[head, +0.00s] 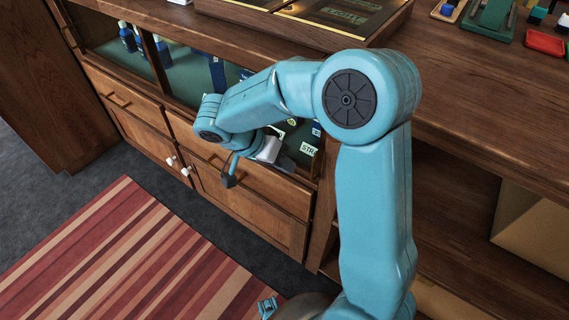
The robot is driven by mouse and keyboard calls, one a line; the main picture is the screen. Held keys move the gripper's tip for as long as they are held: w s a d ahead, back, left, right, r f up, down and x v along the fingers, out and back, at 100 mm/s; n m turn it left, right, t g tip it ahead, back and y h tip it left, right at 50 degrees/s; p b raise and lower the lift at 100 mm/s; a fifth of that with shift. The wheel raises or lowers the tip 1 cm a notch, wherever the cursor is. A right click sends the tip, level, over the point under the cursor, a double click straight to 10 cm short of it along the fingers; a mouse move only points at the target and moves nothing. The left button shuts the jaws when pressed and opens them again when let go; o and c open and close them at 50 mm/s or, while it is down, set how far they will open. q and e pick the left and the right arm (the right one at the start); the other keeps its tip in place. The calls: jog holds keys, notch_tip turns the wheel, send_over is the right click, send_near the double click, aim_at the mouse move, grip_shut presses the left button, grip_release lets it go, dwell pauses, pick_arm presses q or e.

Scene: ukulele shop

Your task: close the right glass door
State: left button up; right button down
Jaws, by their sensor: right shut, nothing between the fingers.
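The glass-fronted display case (185,72) is set in the wooden counter, with a green-lined inside. A wooden upright (153,58) divides its front. I cannot make out the right glass door's pane or tell how far it stands open; my right arm covers much of the right part. My right gripper (229,179) is shut and empty, its dark fingers pointing down in front of the case's lower right part, above the drawer fronts. I cannot tell if it touches anything.
Blue bottles (128,38) and small boxes with labels stand inside the case. Below are wooden drawers (125,102) and cupboard doors with white knobs (171,160). A striped rug (120,250) lies on clear floor in front. A framed tray (320,15) sits on the counter.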

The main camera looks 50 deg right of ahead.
jog(key=p+v, duration=0.2)
jog(key=v, duration=0.8)
jog(key=shift+p, duration=0.4)
jog(key=shift+w, duration=0.15)
jog(key=s+a+f+n+g+y, duration=0.1)
jog(key=s+a+f, duration=0.1)
jog(key=s+f, duration=0.35)
jog(key=s+a+f+n+g+y, duration=0.2)
jog(key=f, duration=0.7)
jog(key=s+a+f+n+g+y, duration=0.1)
jog(key=s+a+f, duration=0.2)
jog(key=f, duration=0.4)
jog(key=s+a+f+n+t+y, duration=0.2)
jog(key=s+a+f+n+y, duration=0.1)
jog(key=a+f, duration=0.3)
jog(key=s+a+f+n+t+y, duration=0.25)
jog(key=s+a+f+y, duration=0.2)
jog(key=a, duration=0.25)
jog(key=w+f+n+t+h, duration=0.1)
jog(key=w+n+t+h, duration=0.1)
jog(key=w+n+t, duration=0.35)
notch_tip(320, 180, up, 19)
jog(key=w+m+g+p, duration=0.1)
jog(key=p, duration=1.8)
jog(key=shift+w+d, duration=0.2)
jog(key=shift+w, duration=0.2)
